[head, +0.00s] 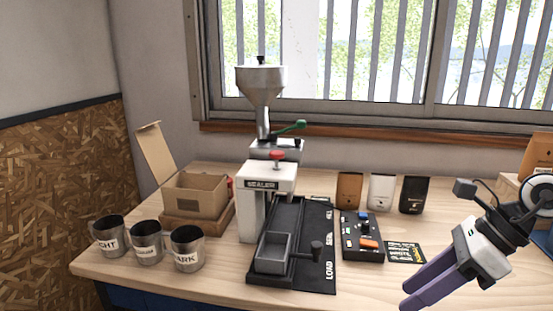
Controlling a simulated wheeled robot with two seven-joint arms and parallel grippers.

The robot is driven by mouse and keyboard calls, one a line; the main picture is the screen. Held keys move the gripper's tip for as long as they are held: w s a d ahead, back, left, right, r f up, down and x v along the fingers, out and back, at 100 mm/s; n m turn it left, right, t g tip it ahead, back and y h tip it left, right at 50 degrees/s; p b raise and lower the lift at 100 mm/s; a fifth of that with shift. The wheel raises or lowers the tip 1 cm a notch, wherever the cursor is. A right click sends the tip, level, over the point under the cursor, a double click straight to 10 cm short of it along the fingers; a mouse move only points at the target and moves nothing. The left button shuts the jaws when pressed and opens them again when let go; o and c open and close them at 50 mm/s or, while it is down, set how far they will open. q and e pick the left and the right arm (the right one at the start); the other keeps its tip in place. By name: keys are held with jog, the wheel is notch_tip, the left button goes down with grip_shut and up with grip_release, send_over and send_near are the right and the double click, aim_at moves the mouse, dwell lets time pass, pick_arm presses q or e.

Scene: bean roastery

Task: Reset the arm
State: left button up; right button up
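My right gripper (406,294) is at the lower right of the head view, its two purple fingers pointing down and left. The fingers are apart with nothing between them, so it is open and empty. It shows in front of the right part of the wooden table (350,291), apart from the things standing there. My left arm and gripper are not in view.
A sealer (270,184) with a sliding tray (272,266) stands mid-table, a hopper (261,85) behind it. Three labelled cups (147,244) and an open carton (194,195) are left. A button panel (361,239) and three pouches (381,191) stand right of the sealer.

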jog(key=s+a+m+t+y, duration=0.1)
jog(key=a+m+t+y, duration=0.3)
jog(key=a+m+y, duration=1.05)
jog(key=s+d+f+m+t+h, duration=0.1)
jog(key=d+f+m+t+h, duration=0.1)
jog(key=f+m+t+h, duration=0.55)
jog(key=d+f+m+t+h, duration=0.2)
jog(key=f+m+h, duration=0.6)
jog(key=f+m, duration=0.6)
jog(key=s+f+m+g+h, duration=0.3)
jog(key=s+f+m+g, duration=0.4)
jog(key=s+f, duration=0.8)
jog(key=shift+s+d+m, duration=0.45)
jog(key=shift+s+m, duration=0.15)
jog(key=shift+m, duration=0.3)
